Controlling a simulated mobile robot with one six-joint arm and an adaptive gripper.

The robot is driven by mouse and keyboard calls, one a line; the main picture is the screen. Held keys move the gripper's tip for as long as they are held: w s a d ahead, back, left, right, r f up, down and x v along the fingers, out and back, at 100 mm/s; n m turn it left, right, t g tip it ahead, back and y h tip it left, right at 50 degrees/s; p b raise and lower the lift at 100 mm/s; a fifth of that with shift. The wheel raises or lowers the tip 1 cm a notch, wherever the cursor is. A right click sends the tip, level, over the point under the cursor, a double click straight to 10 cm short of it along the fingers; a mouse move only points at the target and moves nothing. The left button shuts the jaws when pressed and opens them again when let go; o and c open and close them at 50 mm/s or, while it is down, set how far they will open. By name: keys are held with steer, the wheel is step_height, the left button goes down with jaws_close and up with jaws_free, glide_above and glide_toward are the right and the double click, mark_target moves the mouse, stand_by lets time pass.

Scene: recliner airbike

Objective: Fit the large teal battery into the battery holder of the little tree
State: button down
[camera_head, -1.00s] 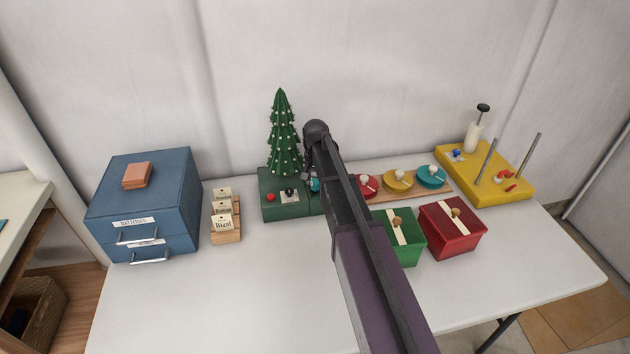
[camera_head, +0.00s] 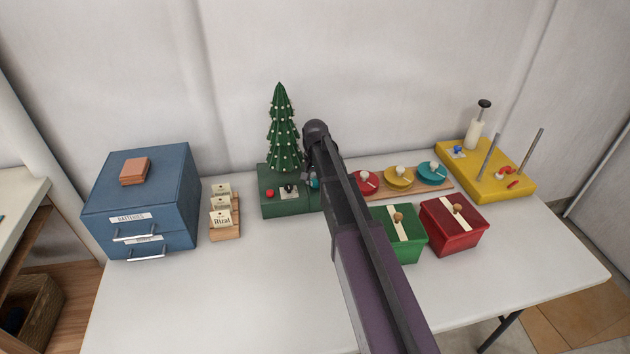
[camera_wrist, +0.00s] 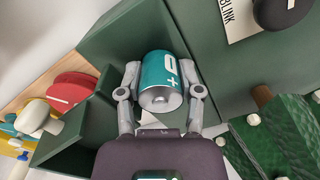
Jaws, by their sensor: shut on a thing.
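The little tree (camera_head: 281,130) stands on a dark green base (camera_head: 285,205) at the back middle of the table. In the wrist view, the base's open-topped battery holder (camera_wrist: 120,38) has green walls around my gripper. The large teal battery (camera_wrist: 161,72) is between the two grey fingers of my gripper (camera_wrist: 160,85), its silver end toward the camera. The battery is within the holder's walls; whether it touches the bottom or contacts cannot be told.
A blue battery cabinet (camera_head: 150,195) and a wooden card holder (camera_head: 226,228) stand left. Right are a board with coloured discs (camera_head: 440,188), green (camera_head: 410,252) and red (camera_head: 450,240) boxes, and a yellow base with rods (camera_head: 515,190). The front left tabletop is clear.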

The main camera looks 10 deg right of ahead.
steer(key=shift+f, duration=0.1)
steer(key=shift+c, duration=0.9)
jaws_free()
steer(key=shift+d, duration=0.1)
step_height(320, 180, up, 9)
steer(key=p, duration=0.8)
steer(key=shift+p, duration=0.4)
stand_by(0.5)
steer(key=s+n, duration=0.5)
steer(key=s, duration=1.9)
steer(key=shift+a+n, duration=0.3)
steer(key=shift+a, duration=0.1)
